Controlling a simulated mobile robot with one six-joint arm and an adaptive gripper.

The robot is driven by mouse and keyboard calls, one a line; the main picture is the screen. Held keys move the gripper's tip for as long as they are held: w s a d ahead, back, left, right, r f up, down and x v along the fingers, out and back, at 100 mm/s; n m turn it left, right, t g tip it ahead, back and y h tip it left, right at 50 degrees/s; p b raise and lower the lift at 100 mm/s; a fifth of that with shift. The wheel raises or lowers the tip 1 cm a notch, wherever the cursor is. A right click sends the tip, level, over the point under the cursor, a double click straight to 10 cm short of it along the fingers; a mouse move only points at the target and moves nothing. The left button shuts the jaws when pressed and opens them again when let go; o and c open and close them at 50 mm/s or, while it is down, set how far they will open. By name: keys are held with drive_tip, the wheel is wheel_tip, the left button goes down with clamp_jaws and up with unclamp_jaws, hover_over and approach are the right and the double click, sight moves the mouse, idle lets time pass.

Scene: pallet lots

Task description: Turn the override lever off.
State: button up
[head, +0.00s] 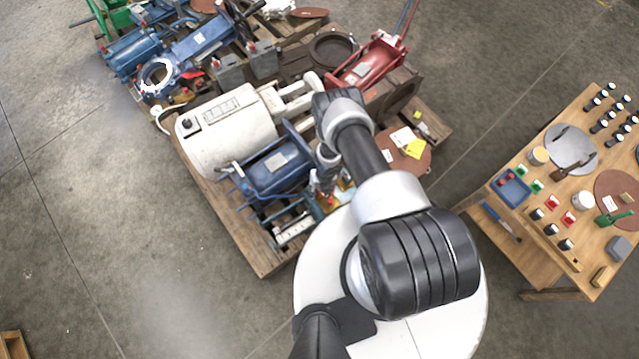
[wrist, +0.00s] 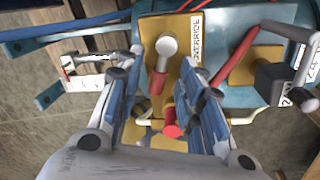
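The override lever (wrist: 157,82) has a pale round pivot and a red grip pointing down in the wrist view. It is on a yellow plate (wrist: 182,28) with a label reading OVERRIDE, on a blue machine (wrist: 225,25). My gripper (wrist: 158,76) is open, with one blue-padded finger on each side of the red grip. I cannot tell whether either finger touches it. In the head view my gripper (head: 325,182) is low beside the blue machine (head: 278,168), and my arm hides the lever there.
A second yellow plate (wrist: 255,66) carries a black box (wrist: 275,82), right of the lever. A red round part (wrist: 172,130) sits low between my fingers. The pallet (head: 255,245) is crowded with machines, including a large cream one (head: 225,130). A wooden table (head: 560,235) stands right.

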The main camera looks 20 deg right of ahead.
clamp_jaws()
idle(0.3)
